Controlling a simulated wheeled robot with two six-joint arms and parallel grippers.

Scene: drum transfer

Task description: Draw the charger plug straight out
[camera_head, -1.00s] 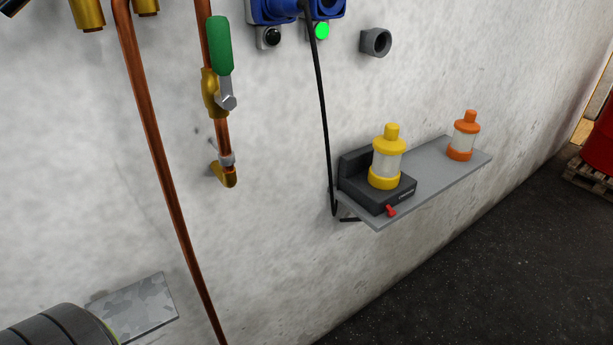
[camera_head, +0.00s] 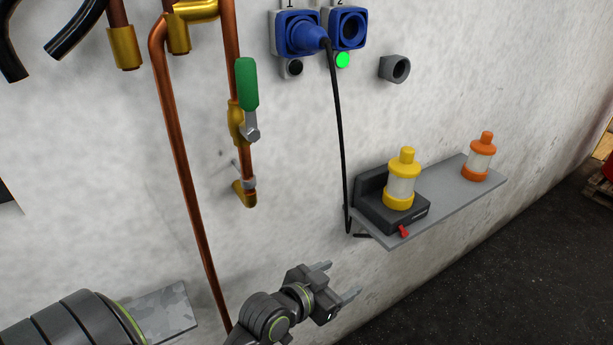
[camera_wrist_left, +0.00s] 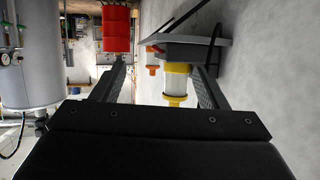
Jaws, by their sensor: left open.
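The blue charger plug (camera_head: 303,36) sits in the left blue socket on the wall, marked 1, with its black cable (camera_head: 339,130) hanging down to the shelf. The right blue socket (camera_head: 349,29), marked 2, is empty. A black charger base (camera_head: 373,201) stands on the shelf and holds a yellow lantern (camera_head: 402,180). My left gripper (camera_head: 338,281) is open and empty, below and left of the shelf and well below the plug. In the left wrist view, the open fingers (camera_wrist_left: 160,82) frame the yellow lantern (camera_wrist_left: 176,83) in the distance. My right gripper is not in view.
The grey shelf (camera_head: 441,193) also carries an orange lantern (camera_head: 479,157). Copper pipes (camera_head: 185,170) with a green-handled valve (camera_head: 247,84) run down the wall at left. A grey wall fitting (camera_head: 395,68) is right of the sockets. A green lamp (camera_head: 343,60) glows under socket 2.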

